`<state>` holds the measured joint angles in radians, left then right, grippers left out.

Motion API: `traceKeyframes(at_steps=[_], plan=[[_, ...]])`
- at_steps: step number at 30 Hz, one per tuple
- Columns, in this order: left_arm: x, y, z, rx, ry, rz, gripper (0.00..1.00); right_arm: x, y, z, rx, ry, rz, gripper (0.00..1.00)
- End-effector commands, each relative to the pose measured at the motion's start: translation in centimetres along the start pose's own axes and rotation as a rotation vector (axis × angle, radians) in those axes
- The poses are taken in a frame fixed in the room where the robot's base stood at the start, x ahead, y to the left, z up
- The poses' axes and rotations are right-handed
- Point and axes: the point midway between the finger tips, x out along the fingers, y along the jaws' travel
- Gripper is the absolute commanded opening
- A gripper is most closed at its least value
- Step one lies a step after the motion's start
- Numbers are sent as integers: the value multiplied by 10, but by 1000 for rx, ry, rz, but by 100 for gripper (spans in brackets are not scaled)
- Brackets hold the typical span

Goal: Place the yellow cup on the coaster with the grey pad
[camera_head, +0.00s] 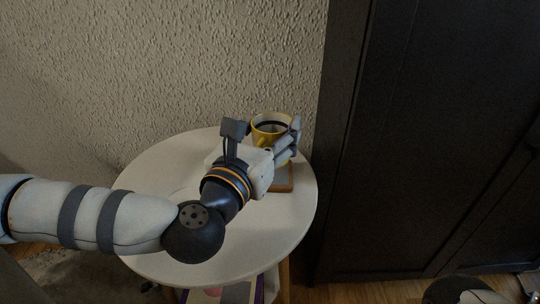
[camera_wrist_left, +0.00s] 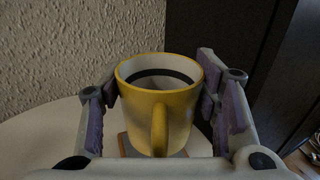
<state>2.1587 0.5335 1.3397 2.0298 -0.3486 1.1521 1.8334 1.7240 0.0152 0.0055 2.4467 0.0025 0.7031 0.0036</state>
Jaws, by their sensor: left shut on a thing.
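The yellow cup (camera_head: 271,121) has a white inside with a dark band and stands upright near the back of the round table. My left gripper (camera_head: 268,140) is shut on the cup, with a finger on each side. In the left wrist view the cup (camera_wrist_left: 158,112) fills the space between the padded fingers, its handle facing the wrist. A brown coaster (camera_head: 285,188) lies under the cup and gripper, mostly covered by them. It also shows below the cup in the left wrist view (camera_wrist_left: 124,146), with a little grey on it. I cannot tell whether the cup touches it.
The round white table (camera_head: 270,245) is otherwise largely clear. A textured wall (camera_head: 170,70) rises behind it, and a tall dark cabinet (camera_head: 430,130) stands close on the right. Items lie below the tabletop at the front.

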Motion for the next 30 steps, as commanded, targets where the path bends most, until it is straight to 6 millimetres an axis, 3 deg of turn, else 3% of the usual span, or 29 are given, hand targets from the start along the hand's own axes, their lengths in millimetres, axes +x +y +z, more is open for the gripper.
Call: traceKeyframes(at_steps=[5, 11, 21, 22, 24, 30], plan=[[12, 6, -16, 1, -2, 0, 24, 7, 0, -1, -2, -19, 1, 40], [16, 9, -51, -1, 1, -1, 24, 17, 1, -3, -5, -44, 3, 40], [16, 9, -53, 0, -3, -1, 24, 18, 1, -3, -5, -47, 3, 40], [16, 9, -54, 1, -2, -1, 58, 18, 1, -3, -5, -48, 3, 40], [16, 9, -52, 1, -3, -1, 74, 18, 1, -3, -5, -47, 3, 40], [16, 9, -52, 1, -3, -1, 76, 18, 1, -3, -5, -47, 3, 40]])
